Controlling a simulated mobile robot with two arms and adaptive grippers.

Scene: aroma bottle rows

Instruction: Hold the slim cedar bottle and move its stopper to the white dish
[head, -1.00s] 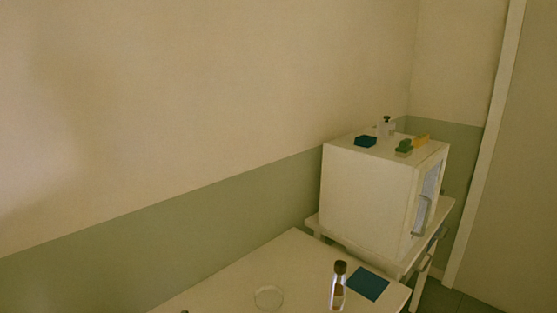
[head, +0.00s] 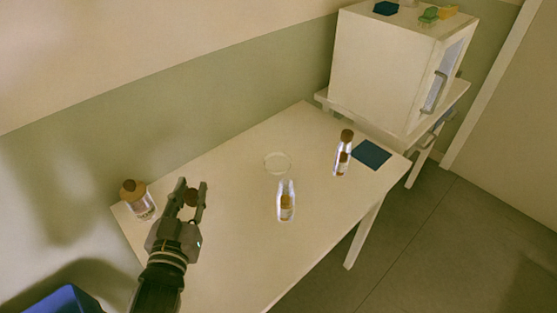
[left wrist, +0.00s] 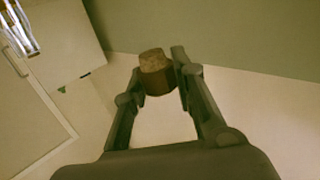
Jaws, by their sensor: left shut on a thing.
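My left gripper (head: 192,186) is shut on a brown stopper (head: 192,198), held above the table's left part. In the left wrist view the stopper (left wrist: 156,74) sits between the fingertips and looks like cork. A clear bottle (head: 286,205) with amber contents stands upright mid-table with no stopper in it. A slim bottle (head: 342,158) with a dark brown stopper stands at the right. Which one is cedar I cannot read. The white dish (head: 277,163), round and shallow, lies behind the open bottle and looks empty. My gripper is left of the dish, apart from it. My right gripper is not in view.
A wider bottle (head: 140,203) with a brown stopper stands at the table's left end, close to my left gripper. A dark blue mat (head: 371,154) lies at the right end. A white cabinet (head: 388,70) stands beyond. The table's (head: 240,255) front part is clear.

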